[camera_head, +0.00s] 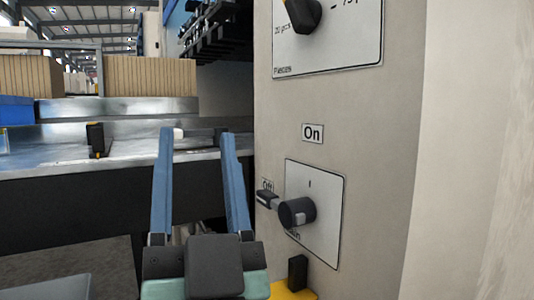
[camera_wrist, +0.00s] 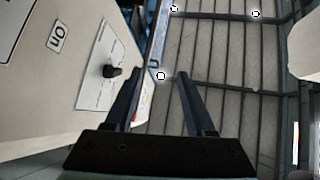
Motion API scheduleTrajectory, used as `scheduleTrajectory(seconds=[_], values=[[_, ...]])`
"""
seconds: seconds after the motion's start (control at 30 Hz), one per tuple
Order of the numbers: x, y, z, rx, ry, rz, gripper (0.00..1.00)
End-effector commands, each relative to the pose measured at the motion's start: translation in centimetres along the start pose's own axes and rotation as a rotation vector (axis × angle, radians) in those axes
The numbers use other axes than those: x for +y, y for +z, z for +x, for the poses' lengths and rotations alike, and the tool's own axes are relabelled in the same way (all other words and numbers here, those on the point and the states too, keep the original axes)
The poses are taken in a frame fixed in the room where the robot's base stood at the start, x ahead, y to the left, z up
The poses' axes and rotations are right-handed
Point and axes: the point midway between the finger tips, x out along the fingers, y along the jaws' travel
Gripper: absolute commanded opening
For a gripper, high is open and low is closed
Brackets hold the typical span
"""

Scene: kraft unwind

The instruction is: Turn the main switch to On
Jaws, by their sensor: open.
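The main switch (camera_head: 297,211) is a dark round knob on a white plate (camera_head: 325,225) on the beige cabinet face. Its lever points left, toward the partly hidden Off label (camera_head: 267,185). The On label (camera_head: 312,132) is above the plate. My gripper (camera_head: 197,133) is open and empty, with its two blue fingers left of the switch in the head view, apart from it. In the wrist view, the main switch (camera_wrist: 112,71) is left of my gripper (camera_wrist: 160,75), and the On label (camera_wrist: 58,38) is farther left.
Another dark knob (camera_head: 303,14) sits on a plate higher up the cabinet (camera_head: 275,110). A yellow part with a black block (camera_head: 298,272) is below the switch. A metal table (camera_head: 60,150) with a small black and yellow item (camera_head: 96,139) lies behind on the left.

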Motion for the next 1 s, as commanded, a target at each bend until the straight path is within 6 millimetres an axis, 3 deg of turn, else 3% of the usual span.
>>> scheduleTrajectory(seconds=[0.03,0.1,0.5,0.77,1.0], values=[[-0.8,-0.7,2.1,-0.012,-0.010,0.065,0.55],[-1.3,-0.4,3.2,-0.017,-0.017,0.154,0.55],[-1.6,1.8,7.0,-0.040,0.114,0.642,0.55],[0.1,4.2,6.3,-0.064,0.347,0.892,0.55],[2.4,6.5,2.4,-0.092,0.646,1.032,0.55]])
